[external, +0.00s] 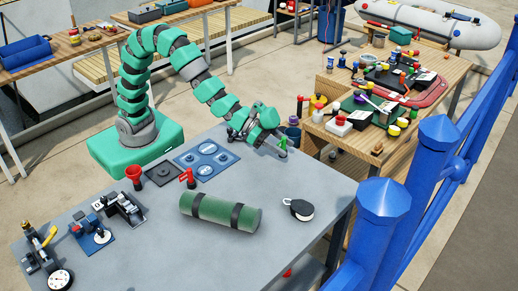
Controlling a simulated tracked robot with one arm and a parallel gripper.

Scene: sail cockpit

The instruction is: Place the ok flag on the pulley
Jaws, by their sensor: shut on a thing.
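My gripper (279,140) is at the end of the teal arm, above the back right edge of the grey table (120,221). It is shut on a small green piece (283,146), which I take to be the ok flag; it is too small to read any lettering. The fingers partly hide it. The pulley (300,208), a black and white block, lies on the table at the right, below and in front of my gripper and apart from it. Nothing is seen resting on it.
A green roll with dark straps (220,211) lies left of the pulley. Instruments stand at front left. A blue railing (383,203) stands at the right.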

